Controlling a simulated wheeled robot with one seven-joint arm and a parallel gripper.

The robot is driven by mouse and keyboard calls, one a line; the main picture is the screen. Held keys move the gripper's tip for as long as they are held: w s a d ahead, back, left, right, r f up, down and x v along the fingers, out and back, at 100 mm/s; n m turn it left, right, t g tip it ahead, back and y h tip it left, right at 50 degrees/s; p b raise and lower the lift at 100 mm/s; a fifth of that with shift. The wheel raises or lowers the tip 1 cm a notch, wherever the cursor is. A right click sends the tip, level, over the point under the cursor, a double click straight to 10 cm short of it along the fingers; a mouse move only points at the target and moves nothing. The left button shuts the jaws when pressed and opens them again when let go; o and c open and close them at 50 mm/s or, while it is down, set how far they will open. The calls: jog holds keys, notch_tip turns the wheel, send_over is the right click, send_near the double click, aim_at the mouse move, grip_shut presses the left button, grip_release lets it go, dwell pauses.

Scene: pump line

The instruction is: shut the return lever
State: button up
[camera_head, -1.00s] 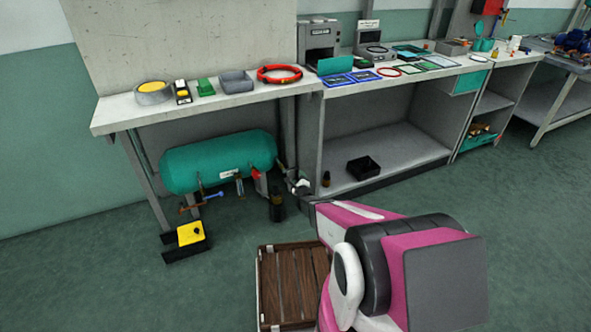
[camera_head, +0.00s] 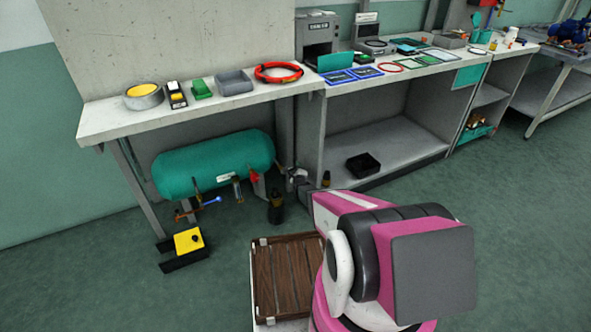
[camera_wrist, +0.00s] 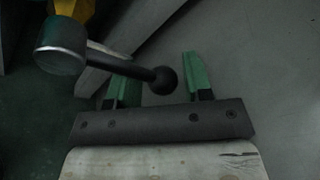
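In the wrist view, a dark lever (camera_wrist: 125,65) reaches from a thick round hub (camera_wrist: 62,46) at upper left to a black ball knob (camera_wrist: 164,80). My gripper (camera_wrist: 160,68) is open. Its two green fingers stand apart on either side of the knob, with a gap to the right finger. Whether the left finger touches the rod cannot be told. In the head view, my pink and white arm reaches toward the right end of the green tank (camera_head: 213,164). There the lever and my fingertips are too small to make out clearly.
The tank hangs under a bench (camera_head: 205,105). A blue-handled valve (camera_head: 209,202) and a red-handled valve (camera_head: 254,177) are below it. A yellow pedal box (camera_head: 188,241) and a dark bottle (camera_head: 275,207) stand on the floor. A slatted wooden crate (camera_head: 286,275) is beside my arm.

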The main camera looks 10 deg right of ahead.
grip_shut()
